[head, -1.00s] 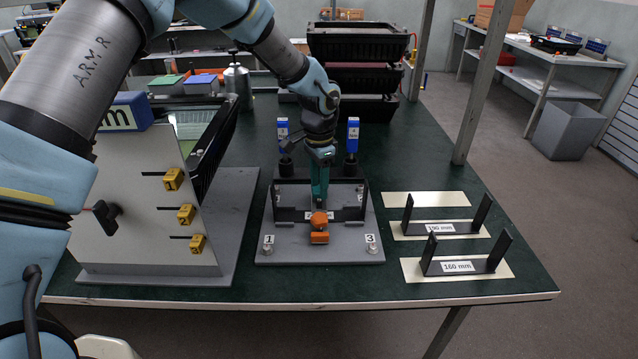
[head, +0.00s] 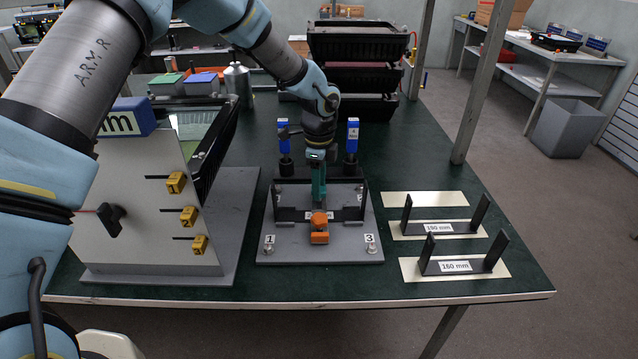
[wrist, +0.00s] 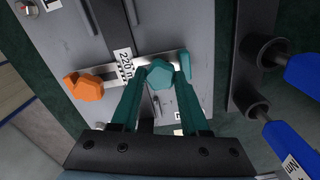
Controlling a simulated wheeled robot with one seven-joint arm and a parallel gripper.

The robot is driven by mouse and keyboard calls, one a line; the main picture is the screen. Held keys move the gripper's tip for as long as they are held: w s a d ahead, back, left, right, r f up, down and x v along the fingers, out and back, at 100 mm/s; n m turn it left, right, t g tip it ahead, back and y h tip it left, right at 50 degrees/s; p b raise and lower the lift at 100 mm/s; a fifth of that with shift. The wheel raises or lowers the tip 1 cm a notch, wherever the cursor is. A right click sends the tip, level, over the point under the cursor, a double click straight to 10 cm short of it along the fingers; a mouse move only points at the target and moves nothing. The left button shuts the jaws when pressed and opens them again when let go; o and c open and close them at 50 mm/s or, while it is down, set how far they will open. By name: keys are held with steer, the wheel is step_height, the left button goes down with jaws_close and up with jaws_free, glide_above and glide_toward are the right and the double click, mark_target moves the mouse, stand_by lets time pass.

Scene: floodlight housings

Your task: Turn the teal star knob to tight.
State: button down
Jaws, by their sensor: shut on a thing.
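The teal star knob (wrist: 160,73) sits near one end of a pale metal bar on the grey fixture in the wrist view. My gripper (wrist: 160,79) is shut on it, with a teal finger on each side. In the head view my gripper (head: 318,203) points straight down into the fixture (head: 345,252) and hides the knob. I cannot read from these frames how tight the knob is.
A panel with yellow tabs (head: 150,215) stands left.

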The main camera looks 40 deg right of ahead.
stand_by(0.4)
steer(key=shift+c, duration=2)
jaws_free()
step_height(320, 180, up, 11)
steer(key=b, duration=0.2)
steer(key=shift+f, duration=0.1)
